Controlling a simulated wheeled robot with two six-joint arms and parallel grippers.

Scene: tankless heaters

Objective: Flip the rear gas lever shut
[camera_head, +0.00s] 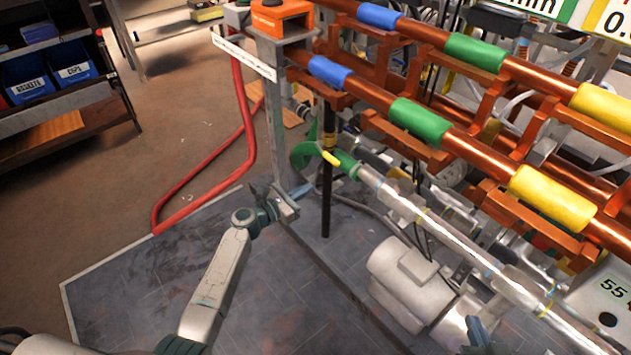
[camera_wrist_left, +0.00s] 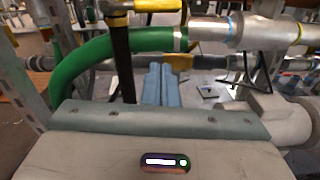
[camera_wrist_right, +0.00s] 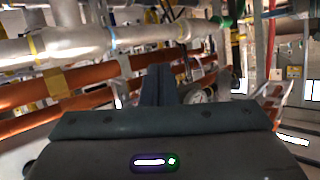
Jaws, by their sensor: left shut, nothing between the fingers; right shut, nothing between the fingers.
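A yellow lever (camera_head: 331,158) sits on an upright black pipe (camera_head: 327,195), beside a curved green hose. In the left wrist view, a yellow handle (camera_wrist_left: 150,5) crosses the top of the black pipe (camera_wrist_left: 122,65), partly cut off by the frame. My left gripper (camera_head: 287,208) is below and left of the lever, apart from it, near a grey post. Its fingers are shut and empty in the left wrist view (camera_wrist_left: 160,85). My right gripper's dark fingers (camera_wrist_right: 157,85) are shut and empty, in front of copper pipes.
Copper pipes with blue, green and yellow bands (camera_head: 420,122) cross the upper right. A silver pipe (camera_head: 430,222) runs down right from the green hose (camera_head: 305,153). A grey pump (camera_head: 410,280) stands below it. Floor at left is open.

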